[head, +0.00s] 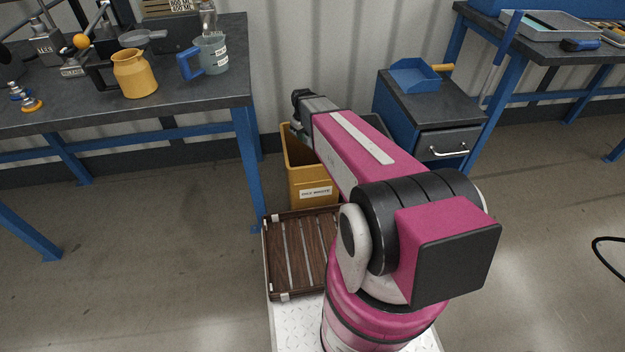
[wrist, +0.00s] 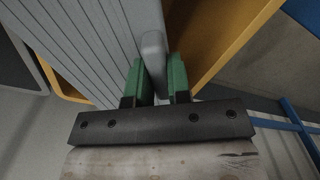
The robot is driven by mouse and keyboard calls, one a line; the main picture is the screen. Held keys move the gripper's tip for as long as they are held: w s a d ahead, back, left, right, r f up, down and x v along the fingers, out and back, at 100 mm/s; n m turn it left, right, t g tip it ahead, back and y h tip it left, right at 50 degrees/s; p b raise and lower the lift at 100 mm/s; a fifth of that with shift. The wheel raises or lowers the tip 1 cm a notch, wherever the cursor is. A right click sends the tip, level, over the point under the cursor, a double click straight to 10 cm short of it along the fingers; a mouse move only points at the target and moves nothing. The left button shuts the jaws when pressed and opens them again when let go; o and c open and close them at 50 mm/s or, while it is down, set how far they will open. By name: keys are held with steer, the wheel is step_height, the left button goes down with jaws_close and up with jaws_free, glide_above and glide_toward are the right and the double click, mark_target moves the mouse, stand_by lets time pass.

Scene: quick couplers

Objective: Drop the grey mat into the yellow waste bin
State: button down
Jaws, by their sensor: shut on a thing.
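The grey mat (wrist: 95,40) is ribbed and fills the upper left of the wrist view. My gripper (wrist: 158,82) has green fingers shut on the mat's thick edge. The yellow waste bin (head: 313,190) stands on the floor in the head view, with a white label on its front. Its yellow wall (wrist: 222,40) shows to the right of the mat in the wrist view, and a yellow rim shows at left. The mat appears over or within the bin mouth; its lower end is hidden. In the head view my arm covers part of the bin, and I cannot make out the mat.
A workbench (head: 190,93) with a yellow jug (head: 134,74) and a clear jug (head: 211,55) stands left of the bin. A drawer cabinet (head: 445,115) with a blue dustpan (head: 414,75) stands right. A slatted brown tray (head: 300,255) lies in front.

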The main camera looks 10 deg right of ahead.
steer(key=shift+f, duration=0.65)
steer(key=c, duration=1)
jaws_free()
steer(key=shift+r, duration=0.1)
step_height(320, 180, up, 11)
steer(key=shift+f, duration=0.15)
steer(key=s+d+m, duration=0.1)
steer(key=s+m, duration=0.1)
steer(key=s, duration=0.4)
steer(key=s+d+f+m, duration=0.1)
steer(key=s+d+m, duration=0.1)
steer(key=s, duration=0.4)
steer(key=s+d+m, duration=0.1)
steer(key=s+m, duration=0.1)
steer(key=s, duration=0.5)
steer(key=shift+d+f, duration=0.15)
steer(key=shift+d, duration=0.05)
